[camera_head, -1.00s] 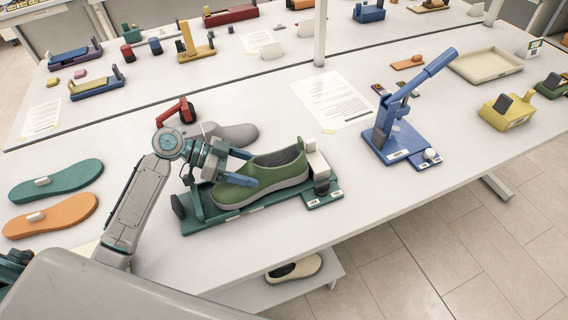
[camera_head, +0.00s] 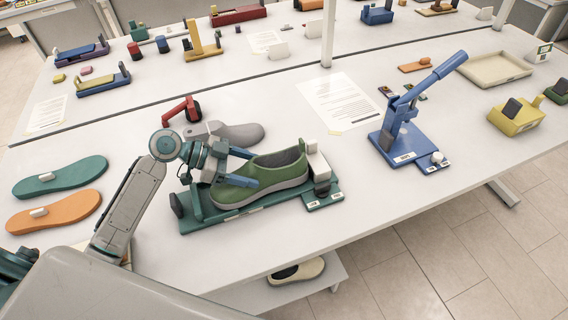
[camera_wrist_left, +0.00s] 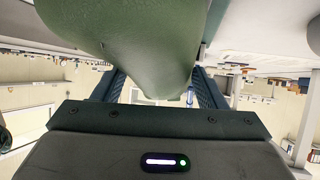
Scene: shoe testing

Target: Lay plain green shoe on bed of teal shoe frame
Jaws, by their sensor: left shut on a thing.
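The plain green shoe (camera_head: 282,166) with a grey sole is on or just above the bed of the teal shoe frame (camera_head: 205,219), its toe to the left and its heel by the white block at the frame's right end. Whether the sole touches the bed is hard to tell. My left gripper (camera_head: 247,168) is shut on the shoe's front part, one blue finger on each side. In the left wrist view the green shoe (camera_wrist_left: 140,40) fills the top between the fingers. My right gripper is not in view.
A grey shoe last (camera_head: 235,132) and a red tool (camera_head: 182,108) lie just behind the frame. Teal (camera_head: 62,176) and orange (camera_head: 55,212) insoles lie at left. A blue lever press (camera_head: 405,140) stands at right. The table's front edge is close to the frame.

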